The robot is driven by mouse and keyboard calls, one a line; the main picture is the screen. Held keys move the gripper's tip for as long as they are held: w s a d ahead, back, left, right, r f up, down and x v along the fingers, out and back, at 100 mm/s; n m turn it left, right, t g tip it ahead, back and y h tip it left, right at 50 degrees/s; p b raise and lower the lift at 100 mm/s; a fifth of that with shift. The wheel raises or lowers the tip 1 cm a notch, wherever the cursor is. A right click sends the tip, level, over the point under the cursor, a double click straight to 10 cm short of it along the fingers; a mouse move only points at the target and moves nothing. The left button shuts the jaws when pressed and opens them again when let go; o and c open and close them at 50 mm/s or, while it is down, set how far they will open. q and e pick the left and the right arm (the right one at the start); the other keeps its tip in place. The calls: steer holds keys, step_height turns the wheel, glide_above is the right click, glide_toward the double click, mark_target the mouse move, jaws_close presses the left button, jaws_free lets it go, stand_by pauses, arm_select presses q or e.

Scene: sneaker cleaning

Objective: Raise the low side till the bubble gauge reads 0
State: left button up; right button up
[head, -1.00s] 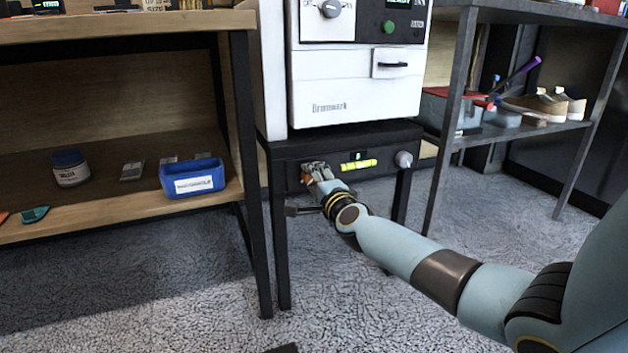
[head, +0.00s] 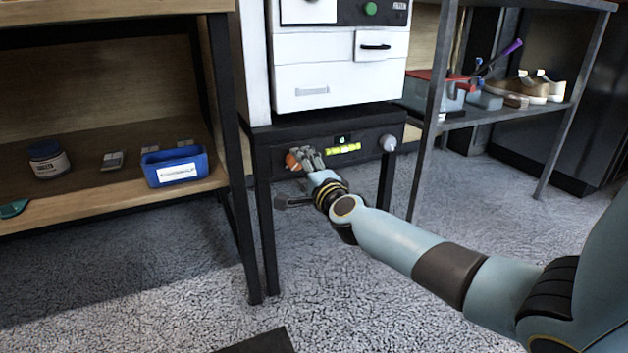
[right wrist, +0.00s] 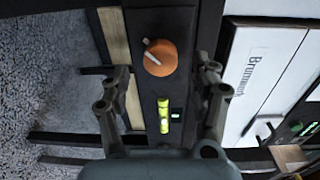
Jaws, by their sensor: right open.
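The bubble gauge (head: 343,149) is a yellow-green vial on the black stand's front panel. In the right wrist view, the gauge (right wrist: 163,115) has a small lit display (right wrist: 176,114) beside it, too small to read. An orange knob (head: 292,161) sits left of the gauge; in the right wrist view the knob (right wrist: 160,57) shows a white pointer line. A pale knob (head: 388,143) is at the panel's right end. My left gripper is out of view.
A white machine (head: 340,85) stands on the black stand (head: 262,140). A wooden shelf at the left holds a blue bin (head: 174,166) and a jar (head: 48,160). A grey rack (head: 500,112) with shoes (head: 535,86) is at the right.

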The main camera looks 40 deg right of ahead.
steer(key=v, duration=0.9)
